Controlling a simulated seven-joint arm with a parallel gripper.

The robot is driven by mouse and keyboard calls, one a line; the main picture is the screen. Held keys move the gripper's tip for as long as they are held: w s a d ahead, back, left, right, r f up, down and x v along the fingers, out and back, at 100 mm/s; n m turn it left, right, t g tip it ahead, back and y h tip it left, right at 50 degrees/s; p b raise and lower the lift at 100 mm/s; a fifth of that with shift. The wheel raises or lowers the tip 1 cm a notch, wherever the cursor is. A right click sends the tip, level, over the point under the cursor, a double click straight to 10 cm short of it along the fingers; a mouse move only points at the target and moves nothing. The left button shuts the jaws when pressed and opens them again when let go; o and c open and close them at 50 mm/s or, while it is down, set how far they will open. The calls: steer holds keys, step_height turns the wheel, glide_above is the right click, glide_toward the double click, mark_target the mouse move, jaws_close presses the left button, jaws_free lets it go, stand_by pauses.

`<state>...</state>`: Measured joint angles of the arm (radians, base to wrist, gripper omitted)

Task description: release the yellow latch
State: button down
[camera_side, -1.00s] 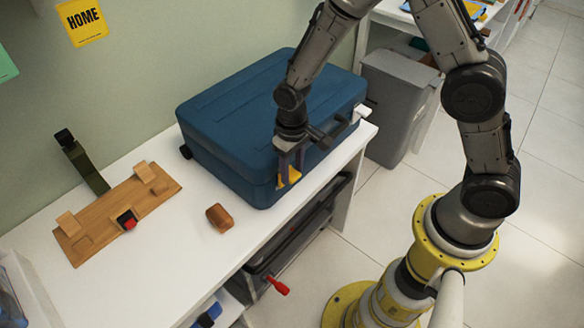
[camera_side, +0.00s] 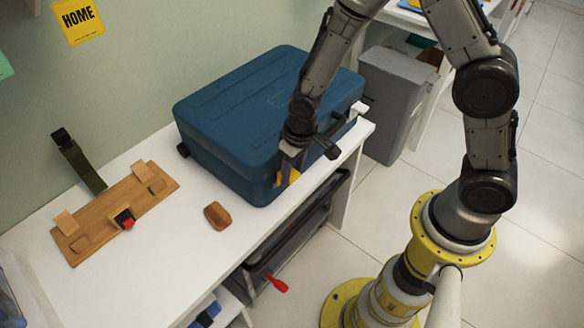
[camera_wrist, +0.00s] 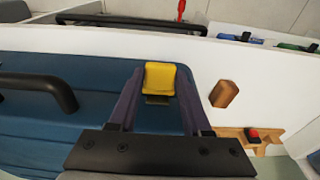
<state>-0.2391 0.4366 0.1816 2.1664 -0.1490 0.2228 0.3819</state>
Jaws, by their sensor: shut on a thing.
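The blue suitcase (camera_side: 235,115) lies flat and closed on the white table, and its side also shows in the wrist view (camera_wrist: 30,130). The yellow latch (camera_wrist: 159,77) is on its front side, partly hidden by my gripper in the side view (camera_side: 293,176). My gripper (camera_wrist: 159,82) has a finger on each side of the latch and is shut on it. In the side view my gripper (camera_side: 287,168) is at the suitcase's front face. A dark handle (camera_wrist: 40,88) is left of the latch in the wrist view.
A brown block (camera_side: 217,215) lies on the white table (camera_side: 180,255) near the suitcase. A wooden board (camera_side: 118,215) with a red button (camera_side: 128,223) lies farther left. A grey bin (camera_side: 390,100) stands behind.

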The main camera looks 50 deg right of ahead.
steer(key=shift+c, duration=1.7)
jaws_free()
step_height(320, 180, up, 14)
steer(key=s, duration=0.2)
steer(key=shift+f, duration=0.15)
